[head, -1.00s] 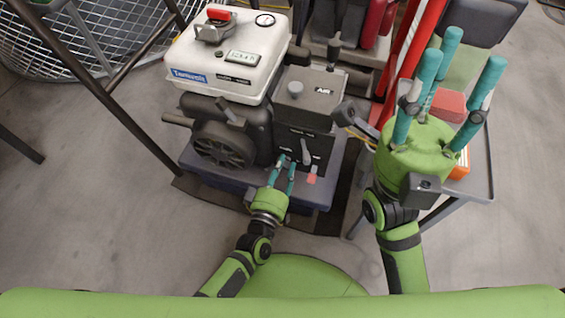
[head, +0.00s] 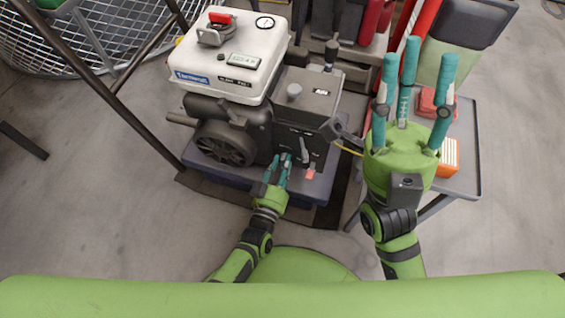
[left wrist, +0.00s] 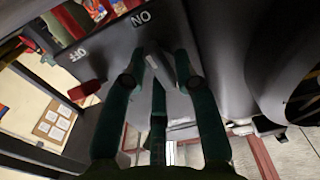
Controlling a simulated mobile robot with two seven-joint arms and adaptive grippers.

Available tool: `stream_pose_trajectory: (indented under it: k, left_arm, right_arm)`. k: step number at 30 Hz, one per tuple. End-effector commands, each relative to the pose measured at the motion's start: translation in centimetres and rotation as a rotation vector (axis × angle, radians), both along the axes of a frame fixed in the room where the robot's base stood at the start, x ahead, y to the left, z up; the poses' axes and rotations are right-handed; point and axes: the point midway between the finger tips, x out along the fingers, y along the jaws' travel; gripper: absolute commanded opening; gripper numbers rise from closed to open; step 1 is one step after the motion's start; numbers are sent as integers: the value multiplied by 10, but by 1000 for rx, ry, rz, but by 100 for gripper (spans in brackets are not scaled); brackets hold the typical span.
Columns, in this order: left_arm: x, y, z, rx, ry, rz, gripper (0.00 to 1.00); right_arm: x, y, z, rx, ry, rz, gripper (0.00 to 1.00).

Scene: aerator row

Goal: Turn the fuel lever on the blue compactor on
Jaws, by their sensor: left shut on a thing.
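The compactor (head: 225,60) stands left of centre in the head view, with a white tank, a grey engine and a dark blue base. My left gripper (head: 281,163) is at the engine's lower front panel. In the left wrist view its green fingers (left wrist: 160,80) are shut around a small grey lever (left wrist: 165,65), taken as the fuel lever. That panel carries upside-down ON and OFF labels, ON nearest this lever. In the head view the fingers mostly hide the held lever; another light grey lever (head: 314,148) shows to the right. My right gripper (head: 412,75) is open and empty, fingers pointing up.
A red tab (head: 310,172) sits on the panel right of my left gripper. A grey cart (head: 463,150) with orange and red items stands right, behind my right gripper. A dark frame bar (head: 125,125) runs along the left. The floor in front is clear.

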Motion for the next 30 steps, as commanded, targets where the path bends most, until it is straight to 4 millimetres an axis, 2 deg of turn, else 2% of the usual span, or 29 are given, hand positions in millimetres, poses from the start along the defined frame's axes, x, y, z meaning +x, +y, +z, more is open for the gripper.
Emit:
stream_pose_trajectory:
  k: [1, 21, 22, 23, 30]
  left_arm:
    - [2, -8, 7, 11, -17, -10, 0]
    - [2, -7, 5, 69, -34, -10, 0]
    - [2, -7, 5, 69, -33, -10, 37]
    - [2, -7, 5, 69, -33, -10, 45]
    - [1, -4, 2, 69, -27, -6, 45]
  right_arm:
    - [0, 0, 1, -2, 2, 0, 40]
    - [1, 3, 1, -13, 15, 5, 40]
    - [1, 3, 1, -13, 15, 5, 40]
    - [1, 3, 1, -13, 14, 5, 40]
    - [1, 3, 1, -12, 14, 4, 40]
